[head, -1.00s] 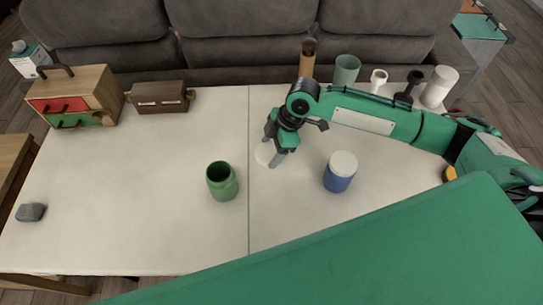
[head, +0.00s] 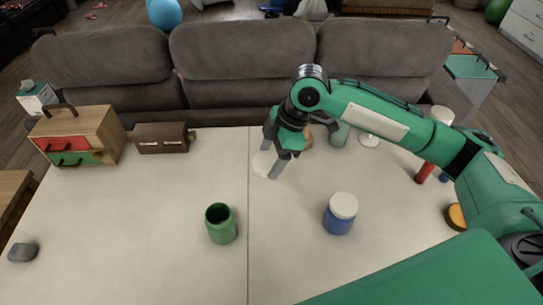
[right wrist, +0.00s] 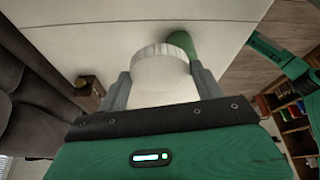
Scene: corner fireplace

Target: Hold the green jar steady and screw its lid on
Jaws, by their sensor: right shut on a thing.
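The green jar (head: 221,223) stands upright and open on the white table, left of the seam. My right gripper (head: 270,161) is behind it and to its right, shut on a round white lid (head: 262,164). In the right wrist view the lid (right wrist: 160,69) sits between the two fingers, with the green jar (right wrist: 182,43) partly hidden behind it. I cannot tell how high the lid is above the table. My left gripper is not in view.
A blue jar with a white lid (head: 340,213) stands right of the seam. A wooden drawer box (head: 78,137), a brown box (head: 161,138) and a grey stone (head: 23,252) are at left. Several items stand behind my right arm. The table's front middle is clear.

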